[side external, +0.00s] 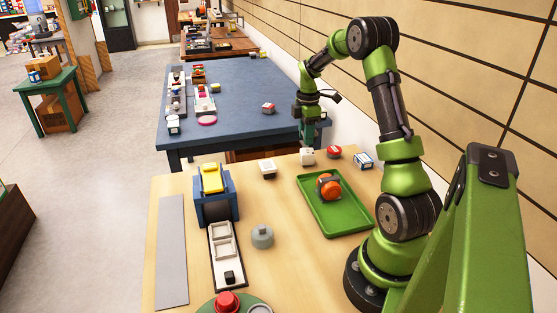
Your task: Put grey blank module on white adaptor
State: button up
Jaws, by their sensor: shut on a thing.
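My gripper (309,138) points down over the far edge of the wooden table. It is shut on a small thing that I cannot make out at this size. A small white block (307,157) shows right below the fingertips; whether they touch it I cannot tell. A second low white piece (267,168) with a paler top lies left of my gripper, clear of it. A grey rounded piece (262,237) stands nearer the camera, well away from my gripper. Which white piece is the adaptor, and whether the grey piece is the blank module, is not clear.
A green tray (345,219) holds an orange round object (328,187). Red-white (334,152) and blue-white (363,161) pieces lie right of my gripper. A blue stand (216,207) with a yellow top, a white-framed strip (225,265) and a red button (227,302) are at left.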

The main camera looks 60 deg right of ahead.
jog(key=shift+w+d+f, duration=0.1)
jog(key=shift+w+d, duration=0.25)
jog(key=shift+f, duration=1.7)
jog(key=shift+f, duration=0.15)
jog(key=o, duration=1)
